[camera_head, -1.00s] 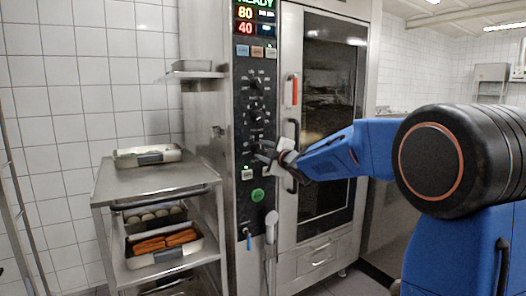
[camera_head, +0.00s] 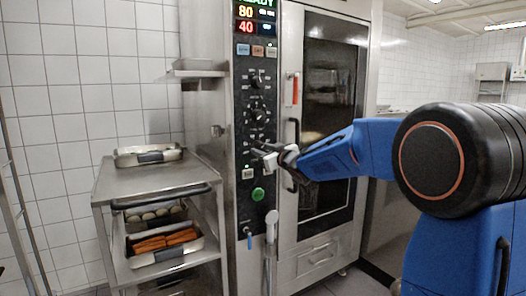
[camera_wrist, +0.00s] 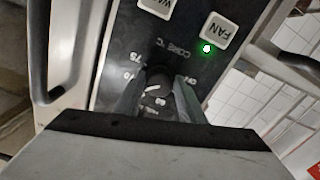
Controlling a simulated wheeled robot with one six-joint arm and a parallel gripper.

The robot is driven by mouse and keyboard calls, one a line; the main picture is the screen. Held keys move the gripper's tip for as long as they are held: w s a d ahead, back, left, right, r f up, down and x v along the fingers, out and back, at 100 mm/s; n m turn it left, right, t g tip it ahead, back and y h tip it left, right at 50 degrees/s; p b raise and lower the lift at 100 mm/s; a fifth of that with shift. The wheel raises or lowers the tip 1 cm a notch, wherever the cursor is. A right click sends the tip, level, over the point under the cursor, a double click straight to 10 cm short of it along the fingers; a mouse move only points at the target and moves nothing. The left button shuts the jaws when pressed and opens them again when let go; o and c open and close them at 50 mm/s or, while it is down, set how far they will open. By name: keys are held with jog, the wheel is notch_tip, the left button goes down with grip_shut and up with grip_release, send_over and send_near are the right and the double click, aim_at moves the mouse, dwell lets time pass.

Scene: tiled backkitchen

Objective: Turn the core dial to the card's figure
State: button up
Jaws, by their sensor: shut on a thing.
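The core dial (camera_wrist: 158,82) is a dark round knob on the oven's black control panel, under the printed words "CORE °C". In the wrist view, figures such as 75 and 70 and the word OFF stand around it; the dial's exact setting is too blurred to tell. My gripper (camera_wrist: 157,98) is shut on the core dial, one finger on each side. In the head view my gripper (camera_head: 262,154) is at the panel and mostly hides this dial. I cannot make out a card with a figure in either view.
Two more dials, an upper one (camera_head: 256,82) and a lower one (camera_head: 257,115), sit above on the panel. The display (camera_head: 248,20) reads 80 and 40. A steel trolley (camera_head: 155,187) stands left.

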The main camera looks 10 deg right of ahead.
jog(key=shift+r+m, duration=0.1)
jog(key=shift+m, duration=1.2)
jog(key=o, duration=1)
jog(key=shift+w+a, duration=0.1)
jog(key=v, duration=1.7)
jog(key=shift+s, duration=0.2)
